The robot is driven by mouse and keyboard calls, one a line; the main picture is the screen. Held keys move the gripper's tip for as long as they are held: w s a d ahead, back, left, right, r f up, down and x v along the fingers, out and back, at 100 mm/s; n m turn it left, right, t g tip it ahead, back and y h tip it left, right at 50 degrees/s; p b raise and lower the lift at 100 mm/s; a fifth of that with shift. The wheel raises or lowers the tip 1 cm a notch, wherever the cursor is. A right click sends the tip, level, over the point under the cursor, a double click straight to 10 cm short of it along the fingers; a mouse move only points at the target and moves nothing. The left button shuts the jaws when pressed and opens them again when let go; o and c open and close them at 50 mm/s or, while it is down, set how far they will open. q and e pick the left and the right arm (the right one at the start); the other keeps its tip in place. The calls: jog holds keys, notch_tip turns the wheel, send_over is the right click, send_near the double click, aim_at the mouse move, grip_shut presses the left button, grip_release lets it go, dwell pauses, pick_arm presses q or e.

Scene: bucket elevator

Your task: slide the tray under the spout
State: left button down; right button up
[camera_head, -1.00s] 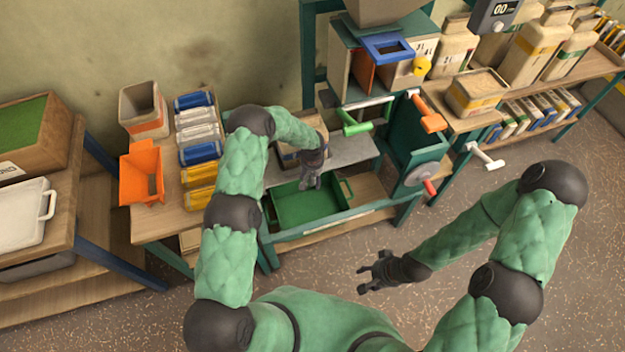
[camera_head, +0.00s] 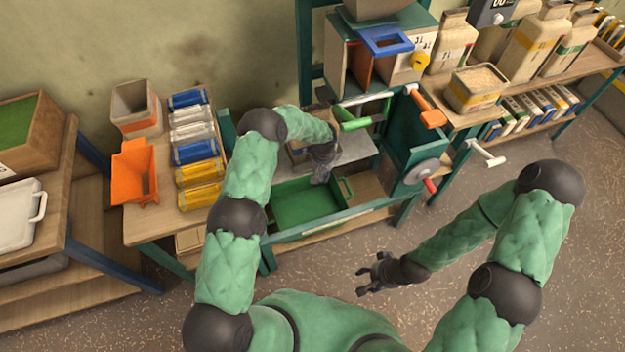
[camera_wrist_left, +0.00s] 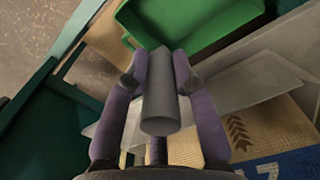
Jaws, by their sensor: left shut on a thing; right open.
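The green tray (camera_head: 305,207) lies low in the teal frame, under a grey metal shelf (camera_head: 352,152). Its green handle loop shows at its right end. My left gripper (camera_head: 322,172) is at the tray's far side, above its back edge. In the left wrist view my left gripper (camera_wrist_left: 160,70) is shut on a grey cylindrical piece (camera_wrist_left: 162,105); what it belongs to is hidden. The green tray (camera_wrist_left: 195,25) shows beyond the fingertips there, apart from them. My right gripper (camera_head: 368,276) is open and empty over the floor. I cannot clearly pick out the spout.
A green-handled lever (camera_head: 360,122) and an orange-handled one (camera_head: 428,112) stick out above. An orange bin (camera_head: 134,175) and several coloured packs stand on the left table. The floor in front is clear.

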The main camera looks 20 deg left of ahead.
pick_arm(q)
jog(key=d, duration=0.1)
jog(key=w+d+b, duration=0.1)
jog(key=d, duration=0.1)
jog(key=shift+w+d+f, duration=0.1)
jog(key=shift+w+f, duration=0.1)
jog(key=shift+w, duration=0.05)
jog(key=c, duration=1)
grip_release()
jog(key=shift+r, duration=0.1)
jog(key=shift+w, duration=0.1)
